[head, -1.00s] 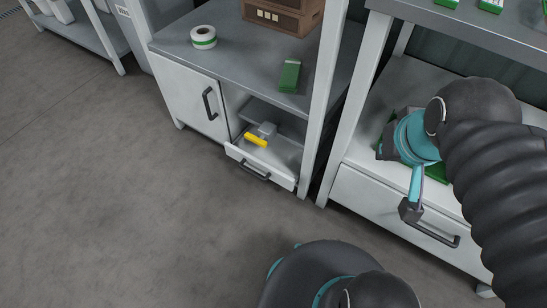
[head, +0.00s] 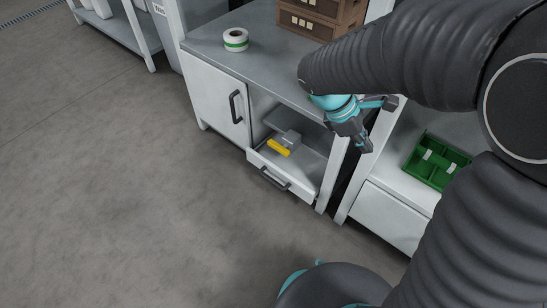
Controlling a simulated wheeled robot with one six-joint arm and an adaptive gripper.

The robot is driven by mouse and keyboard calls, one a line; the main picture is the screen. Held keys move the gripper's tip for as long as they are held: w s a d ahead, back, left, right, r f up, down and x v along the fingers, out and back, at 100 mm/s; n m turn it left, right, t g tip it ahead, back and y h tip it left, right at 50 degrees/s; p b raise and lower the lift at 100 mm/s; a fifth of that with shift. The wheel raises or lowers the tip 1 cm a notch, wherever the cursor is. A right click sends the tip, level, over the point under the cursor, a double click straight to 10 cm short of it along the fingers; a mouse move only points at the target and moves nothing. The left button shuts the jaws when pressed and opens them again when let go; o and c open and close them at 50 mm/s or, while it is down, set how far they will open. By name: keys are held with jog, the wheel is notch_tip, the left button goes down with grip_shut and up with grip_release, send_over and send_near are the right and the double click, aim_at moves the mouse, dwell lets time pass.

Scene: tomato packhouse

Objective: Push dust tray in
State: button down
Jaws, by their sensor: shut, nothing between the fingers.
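The dust tray appears to be the white pull-out tray (head: 298,189) low in the cabinet, with a black bar handle (head: 275,178) on its front. It stands out from the cabinet's open bay. A grey object with a yellow handle (head: 279,147) lies in or just above the tray; I cannot tell which. My gripper (head: 366,147) is shut and empty. It points down at the right of the tray, near the cabinet's right post, apart from the tray in the picture.
The white cabinet door (head: 215,101) left of the bay is closed. A tape roll (head: 236,40) and a brown crate (head: 308,22) stand on the cabinet top. A green divided tray (head: 437,160) sits on the right bench. The floor (head: 130,190) in front is clear.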

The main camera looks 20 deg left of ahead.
jog(key=w+a+f+n+t+h+b, duration=0.1)
jog(key=w+a+f+n+t+h, duration=0.15)
jog(key=a+f+n, duration=0.6)
jog(key=w+a+f+n+t+h+b, duration=0.1)
jog(key=w+a+f+n+t+h, duration=0.15)
jog(key=a+f+n, duration=0.55)
jog(key=s+a+f+n+t+y, duration=0.1)
jog(key=s+a+f+n+t, duration=0.2)
jog(key=a+f+n+t, duration=0.4)
jog(key=n+t+y+b, duration=0.1)
jog(key=n+t+y, duration=0.25)
jog(key=n, duration=0.45)
send_near(273, 168)
jog(key=shift+m, duration=0.25)
jog(key=x, duration=0.7)
jog(key=shift+w+d+r, duration=0.1)
jog(key=shift+d+r, duration=0.05)
